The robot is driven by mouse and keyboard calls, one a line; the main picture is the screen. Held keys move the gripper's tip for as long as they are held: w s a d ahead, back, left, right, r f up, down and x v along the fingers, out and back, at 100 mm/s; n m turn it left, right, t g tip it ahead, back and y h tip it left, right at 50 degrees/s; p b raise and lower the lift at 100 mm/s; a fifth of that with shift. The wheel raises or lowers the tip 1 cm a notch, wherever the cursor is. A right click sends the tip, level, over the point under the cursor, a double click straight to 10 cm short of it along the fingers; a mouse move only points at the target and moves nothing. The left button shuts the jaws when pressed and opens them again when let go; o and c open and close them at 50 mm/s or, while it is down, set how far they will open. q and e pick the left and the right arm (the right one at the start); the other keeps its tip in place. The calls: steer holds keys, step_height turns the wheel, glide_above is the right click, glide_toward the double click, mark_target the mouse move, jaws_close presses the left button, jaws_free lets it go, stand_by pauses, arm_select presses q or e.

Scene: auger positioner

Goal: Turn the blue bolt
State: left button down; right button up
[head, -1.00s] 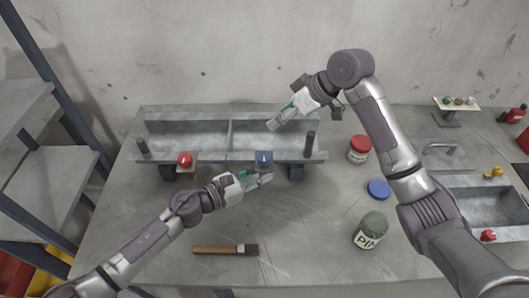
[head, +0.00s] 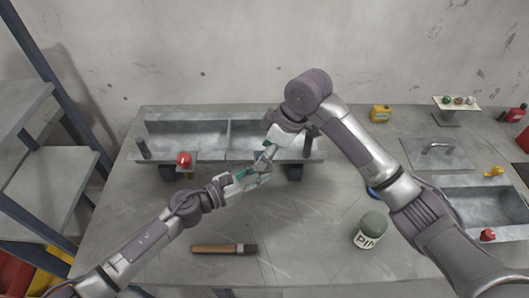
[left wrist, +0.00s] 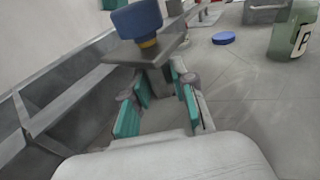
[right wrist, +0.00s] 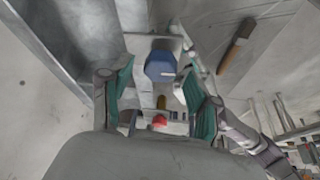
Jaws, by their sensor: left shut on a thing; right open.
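The blue bolt shows in the left wrist view (left wrist: 137,18), upright with a yellow band beneath it on a flat grey plate (left wrist: 125,56). In the right wrist view the blue bolt (right wrist: 160,66) lies between the spread teal fingers of my right gripper (right wrist: 158,80), which is open. Whether either finger touches it I cannot tell. My left gripper (left wrist: 163,95) is shut on the grey support under the plate; the exact contact is partly hidden. In the head view my left gripper (head: 250,178) and right gripper (head: 267,153) are close together and hide the bolt.
A grey trough (head: 185,128) runs behind, with a red bolt (head: 184,159) on its front left. A brush (head: 224,249) lies in front, and a PINE jar (head: 370,231) stands at right. A sink (head: 480,213) is farther right.

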steer(key=shift+a+f, duration=0.2)
steer(key=shift+f, duration=0.4)
steer(key=c, duration=1.2)
steer(key=shift+o, duration=0.2)
